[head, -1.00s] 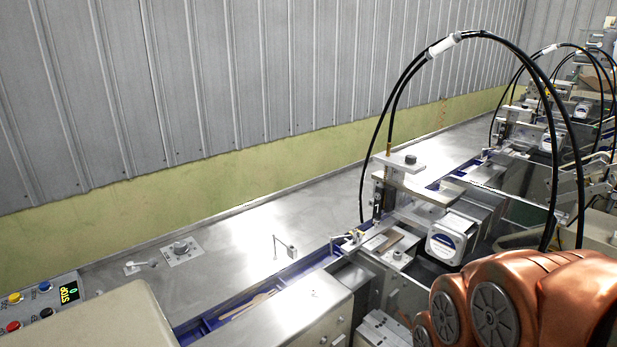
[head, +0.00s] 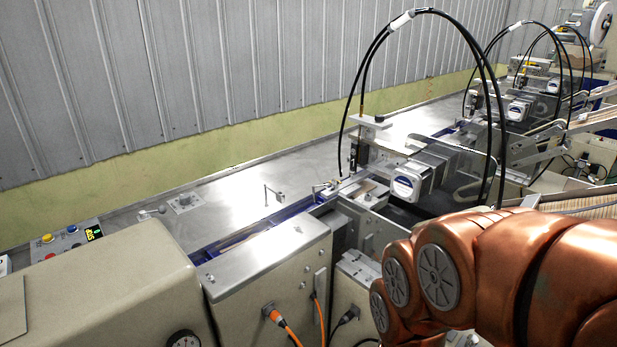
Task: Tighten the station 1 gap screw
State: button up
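The nearest station (head: 362,150) stands right of the middle, with a pair of black hoses arching over it. A small dark knob (head: 379,118) sits on top of its bracket; I cannot tell whether this is the gap screw or how tight it is. A white-faced motor unit (head: 408,184) is beside the bracket. My copper arm links fill the lower right, in front of and below the station. My gripper is outside the picture.
Black hoses (head: 484,70) arch over the station. A control panel (head: 68,240) with buttons and a lit display is at the left. A beige cabinet (head: 268,285) with orange cables fills the front. More stations (head: 520,110) stand behind at right. The steel tabletop (head: 235,195) is largely clear.

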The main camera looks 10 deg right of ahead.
aim_at(334, 184)
jog(key=u, duration=0.15)
jog(key=i, duration=1.15)
jog(key=z, duration=0.65)
